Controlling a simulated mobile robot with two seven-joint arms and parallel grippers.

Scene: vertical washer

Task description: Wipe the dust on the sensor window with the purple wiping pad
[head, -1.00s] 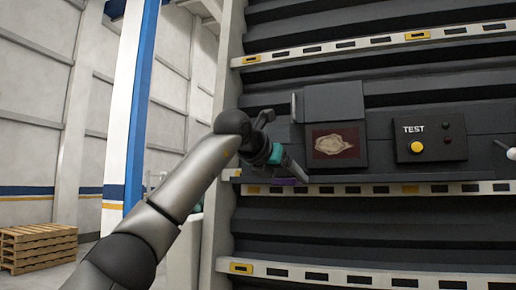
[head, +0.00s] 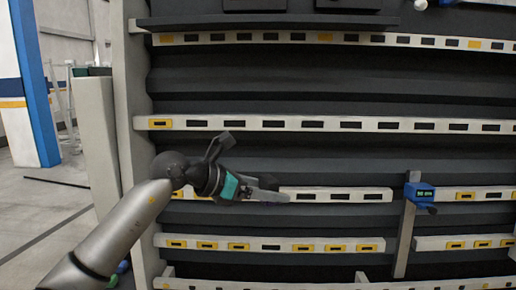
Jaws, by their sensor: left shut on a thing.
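My left gripper (head: 270,192) is in the lower middle of the head view, in front of the slotted rails. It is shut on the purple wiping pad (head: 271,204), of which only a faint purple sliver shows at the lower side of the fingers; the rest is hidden. The dusty sensor window is out of view above. Only the bottom edges of dark housings show at the top, the left one (head: 254,5) likely the window's. My right gripper is not in view.
Pale slotted rails (head: 330,124) with yellow tags cross the dark ribbed panel. A blue device (head: 420,192) sits on an upright strip at the right. A dark ledge (head: 265,22) juts out below the housings. A pale post stands at the left, with open floor beyond.

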